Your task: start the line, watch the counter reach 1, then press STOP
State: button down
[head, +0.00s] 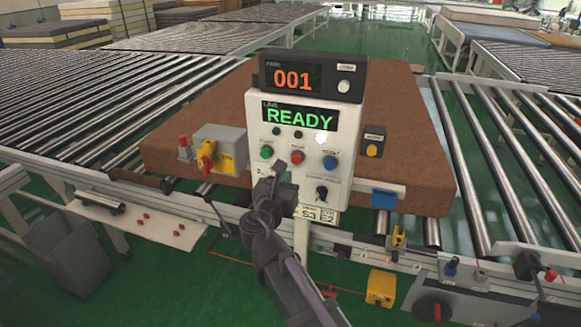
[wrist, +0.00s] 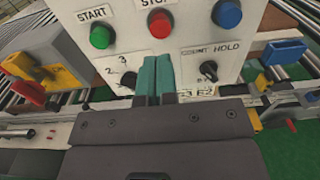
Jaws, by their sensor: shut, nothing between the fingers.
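The white control panel (head: 262,118) carries a green START button (head: 267,152), a red STOP button (head: 297,157) and a blue button (head: 330,162). The counter (head: 293,78) above reads 001 in orange. The line display (head: 300,117) reads READY in green. My gripper (head: 279,172) is in front of the panel, below the buttons. In the wrist view, my gripper (wrist: 156,68) has its two teal fingers together, empty. The tips point just below the red STOP button (wrist: 161,25), with the green START button (wrist: 101,36) to the upper left. I cannot tell whether the tips touch the panel.
A numbered knob (wrist: 128,79) and a COUNT/HOLD knob (wrist: 208,71) flank my fingers. A brown mattress (head: 390,110) lies behind the panel on rollers. A yellow-and-red switch box (head: 222,148) stands left, a yellow-button box (head: 372,144) right. Grey bin (head: 68,258) stands lower left.

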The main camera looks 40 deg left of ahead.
jog(key=v, duration=0.6)
